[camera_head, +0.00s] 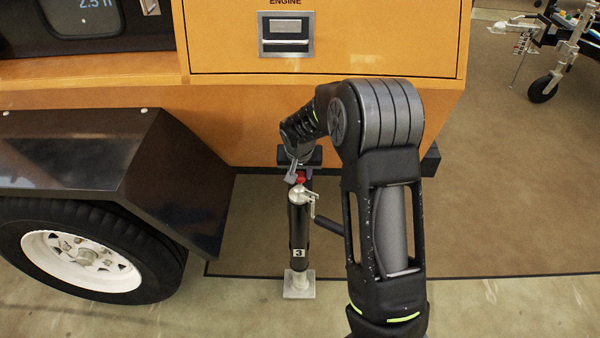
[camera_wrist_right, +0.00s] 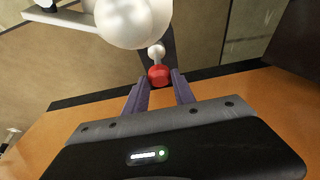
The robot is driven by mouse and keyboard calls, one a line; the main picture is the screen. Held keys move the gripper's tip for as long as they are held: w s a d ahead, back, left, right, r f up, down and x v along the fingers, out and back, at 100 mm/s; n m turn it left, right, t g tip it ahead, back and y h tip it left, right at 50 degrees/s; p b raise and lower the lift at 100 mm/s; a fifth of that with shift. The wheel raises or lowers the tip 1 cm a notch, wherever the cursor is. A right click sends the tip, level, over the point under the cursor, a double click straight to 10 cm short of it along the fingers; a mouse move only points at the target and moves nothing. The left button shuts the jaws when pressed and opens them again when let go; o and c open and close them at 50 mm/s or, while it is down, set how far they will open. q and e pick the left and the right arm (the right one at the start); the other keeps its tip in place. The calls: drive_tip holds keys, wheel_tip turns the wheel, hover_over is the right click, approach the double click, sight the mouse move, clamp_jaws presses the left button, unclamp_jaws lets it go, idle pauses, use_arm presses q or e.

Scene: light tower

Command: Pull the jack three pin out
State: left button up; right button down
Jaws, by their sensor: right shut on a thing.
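Jack three (camera_head: 299,225) stands upright below the orange trailer body, a black tube with a "3" label and a square foot plate on the floor. Its pin has a red knob (camera_head: 301,179) near the top of the jack. The red knob also shows in the right wrist view (camera_wrist_right: 159,75), between the fingertips. My right gripper (camera_head: 292,172) reaches down to it from above, and it shows in the wrist view (camera_wrist_right: 158,84) shut on the red pin knob. The pin's shaft is mostly hidden. My left gripper is not in view.
The jack's crank handle (camera_head: 333,226) sticks out to the right, close to my right arm. A black fender (camera_head: 110,165) and wheel (camera_head: 90,250) stand to the left. The orange trailer wall (camera_head: 235,120) is behind.

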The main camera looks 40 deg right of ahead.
drive_tip(key=c, duration=1.3)
unclamp_jaws()
drive_tip(key=shift+r, duration=0.3)
drive_tip(key=shift+o, duration=1.3)
drive_tip(key=shift+f, duration=0.1)
drive_tip(key=p+v, duration=0.2)
drive_tip(key=v, duration=0.5)
drive_tip(key=shift+s+r, duration=0.2)
drive_tip(key=shift+r, duration=0.15)
